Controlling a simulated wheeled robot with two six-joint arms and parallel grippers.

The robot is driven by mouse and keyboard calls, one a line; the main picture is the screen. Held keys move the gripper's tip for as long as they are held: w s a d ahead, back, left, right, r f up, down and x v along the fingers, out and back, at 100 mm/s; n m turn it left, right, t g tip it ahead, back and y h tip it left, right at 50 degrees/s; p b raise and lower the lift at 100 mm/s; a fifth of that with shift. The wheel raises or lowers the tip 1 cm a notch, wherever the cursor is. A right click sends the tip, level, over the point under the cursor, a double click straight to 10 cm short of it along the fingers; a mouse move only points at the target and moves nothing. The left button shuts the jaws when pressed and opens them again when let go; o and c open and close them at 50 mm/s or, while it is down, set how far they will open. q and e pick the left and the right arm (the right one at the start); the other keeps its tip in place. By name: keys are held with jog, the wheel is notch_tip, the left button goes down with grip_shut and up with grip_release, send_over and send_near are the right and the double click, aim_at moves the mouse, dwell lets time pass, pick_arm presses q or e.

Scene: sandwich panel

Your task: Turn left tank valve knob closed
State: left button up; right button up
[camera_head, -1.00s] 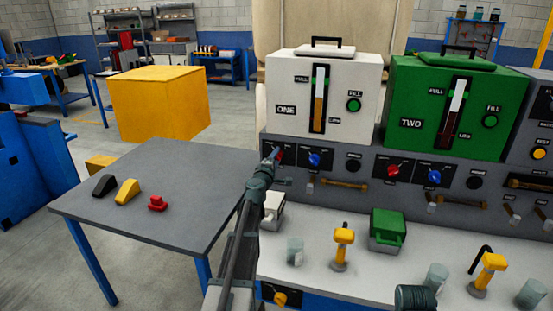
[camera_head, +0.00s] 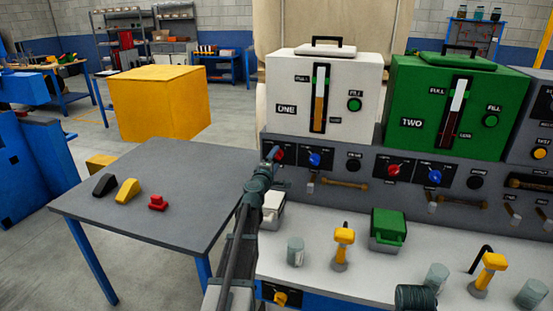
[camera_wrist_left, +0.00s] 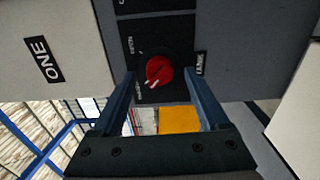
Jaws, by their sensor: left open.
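The white tank labelled ONE (camera_head: 288,92) stands at the left on the grey control panel. Below it are a red knob (camera_head: 278,154) and a blue knob (camera_head: 314,159). My left gripper (camera_head: 272,157) is at the red knob and partly hides it. In the left wrist view, the red knob (camera_wrist_left: 159,70) with its white pointer marks sits on a dark plate. It shows between the two open fingertips of my left gripper (camera_wrist_left: 160,80); I cannot tell whether they touch it. My right gripper is not in view.
The green tank TWO (camera_head: 411,105), with its own red and blue knobs, stands to the right. Yellow-handled fixtures (camera_head: 343,236), jars and a green box (camera_head: 388,227) are on the white counter. A grey table (camera_head: 150,170) with small coloured pieces is at the left.

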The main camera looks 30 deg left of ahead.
pick_arm(q)
jog(key=v, duration=1.2)
jog(key=shift+s+f, duration=0.1)
